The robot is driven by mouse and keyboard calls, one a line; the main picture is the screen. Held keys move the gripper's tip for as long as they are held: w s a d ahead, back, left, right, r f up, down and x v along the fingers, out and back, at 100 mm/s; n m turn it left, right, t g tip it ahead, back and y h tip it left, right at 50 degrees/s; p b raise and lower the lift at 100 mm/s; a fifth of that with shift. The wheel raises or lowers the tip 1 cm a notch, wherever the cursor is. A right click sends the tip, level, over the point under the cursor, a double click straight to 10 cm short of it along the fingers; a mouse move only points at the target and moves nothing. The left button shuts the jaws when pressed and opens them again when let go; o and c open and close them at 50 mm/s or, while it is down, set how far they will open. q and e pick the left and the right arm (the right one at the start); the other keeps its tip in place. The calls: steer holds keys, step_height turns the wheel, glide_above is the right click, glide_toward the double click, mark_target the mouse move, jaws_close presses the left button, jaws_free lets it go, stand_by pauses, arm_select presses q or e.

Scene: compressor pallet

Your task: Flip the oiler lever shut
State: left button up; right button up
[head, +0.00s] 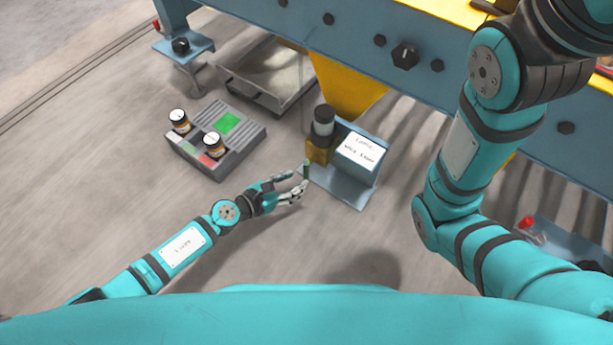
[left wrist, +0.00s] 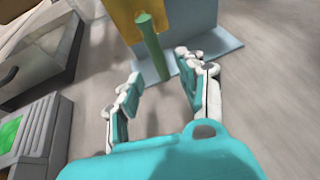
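My left gripper (head: 299,182) is open at the lever. In the left wrist view its fingers (left wrist: 158,72) are wide apart, on either side of the lever's line; contact cannot be told. My right arm shows, but its gripper is not in view.
A labelled plate (head: 361,152) stands right of the oiler. The blue machine frame (head: 352,38) runs across the back. Floor at front left is clear.

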mark_target(306, 176)
arm_select(q)
steer(key=b+x, duration=0.1)
steer(key=x, duration=0.4)
steer(key=shift+w+d+f+b, duration=0.15)
steer(key=shift+w+d+b, duration=0.05)
steer(key=shift+b, duration=0.15)
jaws_close()
